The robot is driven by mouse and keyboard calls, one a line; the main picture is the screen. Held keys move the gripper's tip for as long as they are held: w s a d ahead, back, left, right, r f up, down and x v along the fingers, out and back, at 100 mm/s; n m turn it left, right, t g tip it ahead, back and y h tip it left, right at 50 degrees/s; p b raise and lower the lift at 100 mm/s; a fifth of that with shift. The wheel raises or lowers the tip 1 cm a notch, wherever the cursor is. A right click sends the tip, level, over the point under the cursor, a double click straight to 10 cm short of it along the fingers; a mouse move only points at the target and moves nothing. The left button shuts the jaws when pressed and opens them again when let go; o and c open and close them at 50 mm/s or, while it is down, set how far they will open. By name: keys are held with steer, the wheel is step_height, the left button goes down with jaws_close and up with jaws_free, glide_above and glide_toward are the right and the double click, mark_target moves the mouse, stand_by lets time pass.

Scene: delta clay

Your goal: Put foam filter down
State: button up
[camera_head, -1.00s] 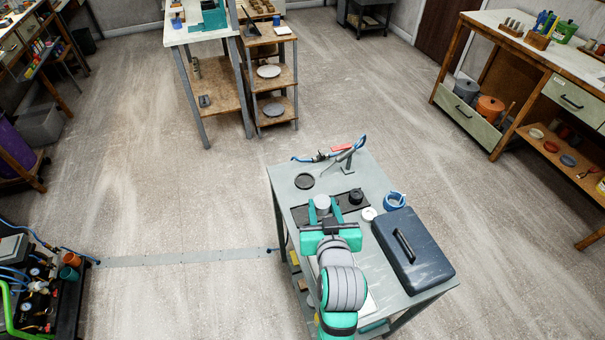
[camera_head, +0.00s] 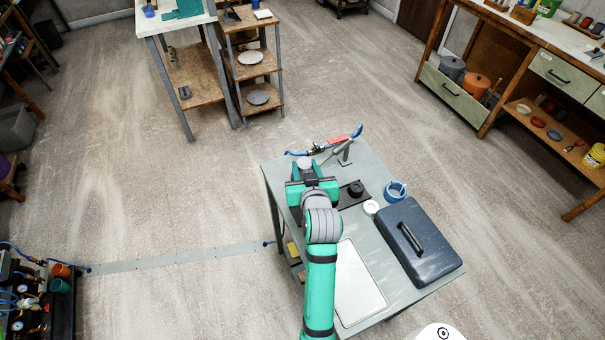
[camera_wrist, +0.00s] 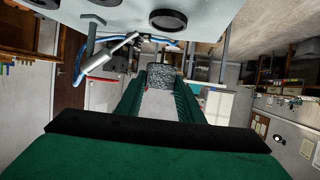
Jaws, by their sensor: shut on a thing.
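In the wrist view, the foam filter (camera_wrist: 160,74) shows as a grey speckled block between the two green fingers. My gripper (camera_wrist: 160,86) is shut on it. The table (camera_wrist: 120,8) appears along the top of the wrist view, with a black round disc (camera_wrist: 168,20) on it, close to the filter in the picture. My arm and gripper hide the disc in the head view.
A dark mat (camera_head: 351,197) with a black round part (camera_head: 356,188) lies right of my gripper. A white round part (camera_head: 371,207), a blue ring (camera_head: 395,190) and a dark blue case (camera_head: 418,240) stand further right. A stand with a blue hose (camera_head: 345,150) is behind.

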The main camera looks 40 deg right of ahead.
mark_target(302, 174)
steer(key=w+f, duration=0.1)
steer(key=w+d+f, duration=0.1)
steer(key=f, duration=0.1)
steer(key=w+d+f, duration=0.1)
steer(key=f, duration=0.1)
steer(key=shift+w+f, duration=0.15)
steer(key=shift+w, duration=0.25)
steer(key=shift+w+f, duration=0.1)
steer(key=shift+f, duration=1.45)
steer(key=shift+f, duration=0.1)
steer(key=o, duration=1)
steer(key=v, duration=1.1)
steer(key=shift+s+a+r, duration=0.2)
steer(key=shift+s+r, duration=0.1)
steer(key=shift+s, duration=0.2)
